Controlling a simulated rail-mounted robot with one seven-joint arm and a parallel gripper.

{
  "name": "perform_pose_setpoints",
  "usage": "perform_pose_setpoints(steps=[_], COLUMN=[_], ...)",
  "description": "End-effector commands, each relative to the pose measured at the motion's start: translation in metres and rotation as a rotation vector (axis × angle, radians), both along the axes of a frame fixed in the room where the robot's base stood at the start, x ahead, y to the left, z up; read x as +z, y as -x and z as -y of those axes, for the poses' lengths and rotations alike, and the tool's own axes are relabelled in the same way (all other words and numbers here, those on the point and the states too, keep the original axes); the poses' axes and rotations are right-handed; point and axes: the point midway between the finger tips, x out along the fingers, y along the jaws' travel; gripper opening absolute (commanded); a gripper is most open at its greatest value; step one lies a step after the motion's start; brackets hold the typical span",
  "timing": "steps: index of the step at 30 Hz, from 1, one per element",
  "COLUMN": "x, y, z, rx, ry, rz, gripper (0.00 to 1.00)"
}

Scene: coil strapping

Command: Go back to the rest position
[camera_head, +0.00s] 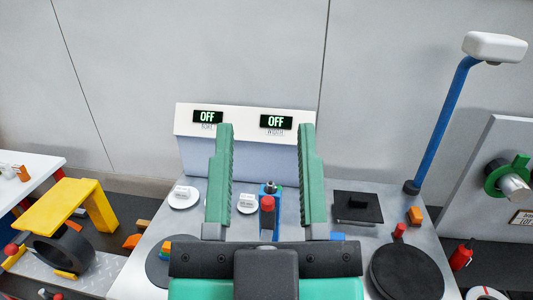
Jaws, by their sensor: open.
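My gripper (265,132) is in the lower middle of the head view. Its two green fingers point up and away from me and stand wide apart. Nothing is held between them. Beyond the gap stands a blue device with a red knob (267,203) on a metal table; I cannot tell its distance from the fingers. The gripper's dark palm hides part of the table in front.
A white panel (246,152) with two displays reading OFF stands behind the table (336,222). A black disc (407,272) and a black square plate (358,207) lie right. A blue post (440,125) rises there. A yellow stand (65,203) is left.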

Motion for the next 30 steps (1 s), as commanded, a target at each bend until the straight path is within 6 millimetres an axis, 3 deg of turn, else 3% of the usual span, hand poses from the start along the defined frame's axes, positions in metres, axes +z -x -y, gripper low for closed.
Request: perform_pose_setpoints(steps=[4,8,11,24,27,30], x=[0.009,0.047,0.093,0.329,0.376,0.398], y=[0.000,-0.001,-0.001,-0.001,-0.001,-0.001], z=[0.000,0.000,-0.001,-0.004,-0.005,-0.005], rx=[0.000,0.001,0.003,0.018,0.021,0.024], ry=[0.000,0.000,-0.001,-0.006,-0.007,-0.008], rz=[-0.001,-0.002,-0.002,-0.005,-0.005,-0.005], gripper=[0.44,0.44,0.44,0.44,0.44,0.44])
